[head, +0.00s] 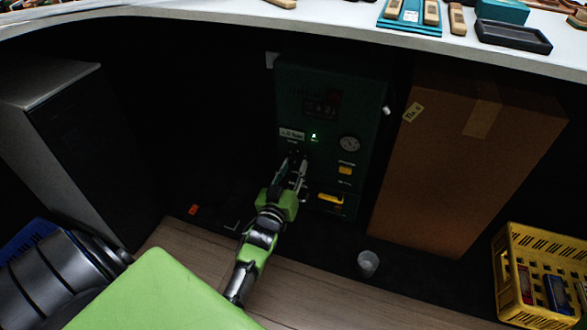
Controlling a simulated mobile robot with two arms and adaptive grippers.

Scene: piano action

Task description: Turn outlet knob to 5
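A dark green cabinet (335,72) stands in shadow under the table, its front panel facing me. It has a small display, a lit green light (314,136), a round gauge (349,144) and yellow parts. My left gripper (298,159) is up against the panel, below a white label (291,133) and left of the gauge. Its two fingers show a narrow gap with something dark at the tips. I cannot make out the outlet knob or its numbers; the fingers cover that spot. Whether they grip anything is unclear. My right gripper is not in view.
A tall brown cardboard box (480,160) stands close to the cabinet's right. A clear cup (368,262) is on the dark floor strip, and a yellow crate (515,235) is at the far right. The white tabletop (350,32) overhangs the cabinet. A grey cabinet (75,125) stands left.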

